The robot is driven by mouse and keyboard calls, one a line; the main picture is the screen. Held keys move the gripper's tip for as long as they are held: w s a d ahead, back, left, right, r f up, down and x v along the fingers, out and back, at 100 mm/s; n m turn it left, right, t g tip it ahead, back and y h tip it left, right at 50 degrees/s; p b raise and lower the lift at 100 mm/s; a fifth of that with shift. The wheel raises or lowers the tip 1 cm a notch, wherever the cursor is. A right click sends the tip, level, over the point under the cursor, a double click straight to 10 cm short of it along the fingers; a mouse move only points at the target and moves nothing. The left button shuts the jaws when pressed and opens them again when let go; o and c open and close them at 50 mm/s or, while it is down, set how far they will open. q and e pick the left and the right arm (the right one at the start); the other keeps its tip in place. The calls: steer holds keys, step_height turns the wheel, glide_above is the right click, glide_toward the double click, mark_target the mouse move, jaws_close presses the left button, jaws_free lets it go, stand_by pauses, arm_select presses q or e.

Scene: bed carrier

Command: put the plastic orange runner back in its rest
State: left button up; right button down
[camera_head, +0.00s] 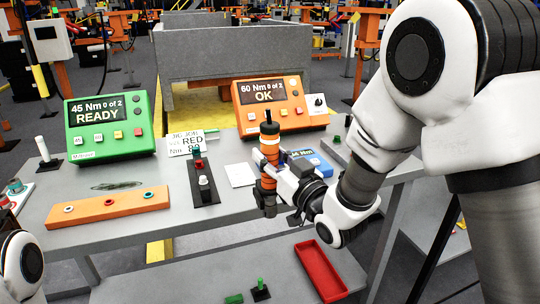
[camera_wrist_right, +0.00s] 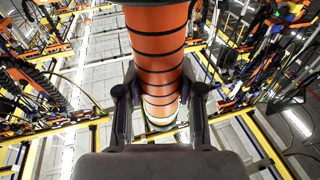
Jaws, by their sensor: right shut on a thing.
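The orange runner (camera_head: 270,141) is an upright cylinder with dark bands, a pale ring and a black top. My right gripper (camera_head: 268,193) is shut on its lower part; the runner is in front of the orange controller. In the right wrist view the runner (camera_wrist_right: 158,45) stands between the two fingers (camera_wrist_right: 158,103). The lower end of the runner is partly covered by the gripper. I cannot tell which fixture is its rest; a black plate (camera_head: 204,190) with red and white pegs lies left of the runner. My left gripper is out of view.
On the grey table are a green controller (camera_head: 109,124) reading READY, an orange controller (camera_head: 268,103) reading OK, an orange strip (camera_head: 85,211) with ringed holes, a white card (camera_head: 240,175) and a blue box (camera_head: 313,160). A red tray (camera_head: 320,272) lies lower down in front.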

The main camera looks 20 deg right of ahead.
mark_target(274, 161)
steer(key=c, duration=0.7)
jaws_free()
steer(key=shift+o, duration=0.2)
steer(key=shift+s+d+f, duration=0.1)
steer(key=shift+s+f, duration=0.1)
steer(key=shift+s, duration=0.15)
steer(key=v, duration=0.6)
steer(key=shift+s+d, duration=0.15)
steer(key=shift+s, duration=0.25)
